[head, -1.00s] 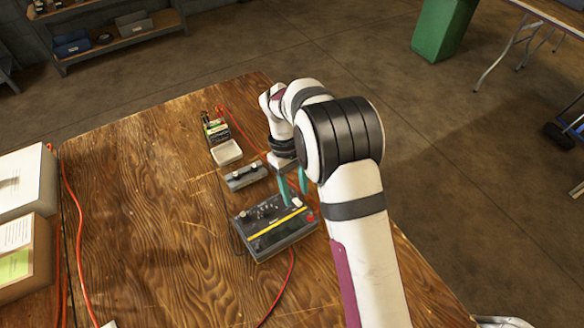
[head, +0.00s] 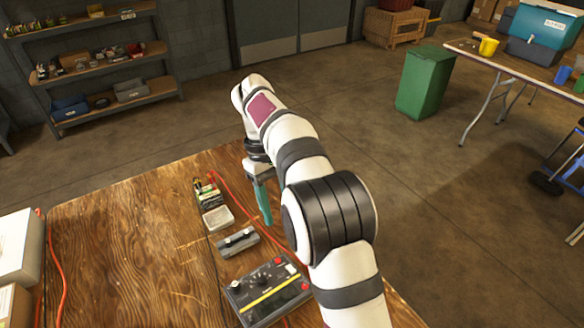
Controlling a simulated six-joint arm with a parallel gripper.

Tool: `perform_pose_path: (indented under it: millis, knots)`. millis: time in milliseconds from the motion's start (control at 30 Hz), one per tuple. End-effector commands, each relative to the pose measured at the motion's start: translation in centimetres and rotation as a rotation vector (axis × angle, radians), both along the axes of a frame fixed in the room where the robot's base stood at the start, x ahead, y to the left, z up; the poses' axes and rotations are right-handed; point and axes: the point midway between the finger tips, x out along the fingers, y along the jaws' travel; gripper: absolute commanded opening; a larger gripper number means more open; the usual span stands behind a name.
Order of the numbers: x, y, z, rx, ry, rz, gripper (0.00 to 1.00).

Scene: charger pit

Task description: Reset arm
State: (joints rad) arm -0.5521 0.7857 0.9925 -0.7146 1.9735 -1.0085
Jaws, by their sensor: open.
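My gripper (head: 263,202) is at the end of my white arm, above the right side of the wooden table (head: 110,240). Its teal fingers point down. One finger shows clearly and the other is mostly hidden behind it or my arm. I see nothing held in it. A dark box with a yellow stripe (head: 268,291) lies nearer on the table, partly covered by my arm. A small grey block with knobs (head: 237,242) lies behind that box. A battery holder (head: 209,193) with a white tray (head: 218,217) stands left of my gripper.
Shelves (head: 110,60) stand against the back wall. A green bin (head: 424,84) and a folding table (head: 480,58) stand on the floor at the right.

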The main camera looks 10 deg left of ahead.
Motion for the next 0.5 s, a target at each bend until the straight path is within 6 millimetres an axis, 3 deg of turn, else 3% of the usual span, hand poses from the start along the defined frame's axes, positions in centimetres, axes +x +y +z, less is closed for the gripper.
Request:
perform_pose_path:
  millis: [67, 133, 233, 300, 367, 500]
  knots:
    - [0.0, -0.2, 0.2, 0.001, -0.001, -0.008, 0.49]
    - [-0.5, -1.7, 1.4, 0.008, -0.012, -0.065, 0.49]
    - [-3.2, -6.8, 4.7, 0.032, -0.044, -0.278, 0.49]
    - [-7.1, -11.2, 6.6, 0.057, -0.073, -0.497, 0.49]
    - [-11.2, -14.3, 7.1, 0.078, -0.096, -0.691, 0.49]
    - [-20.3, -18.3, 5.3, 0.122, -0.134, -1.095, 0.49]
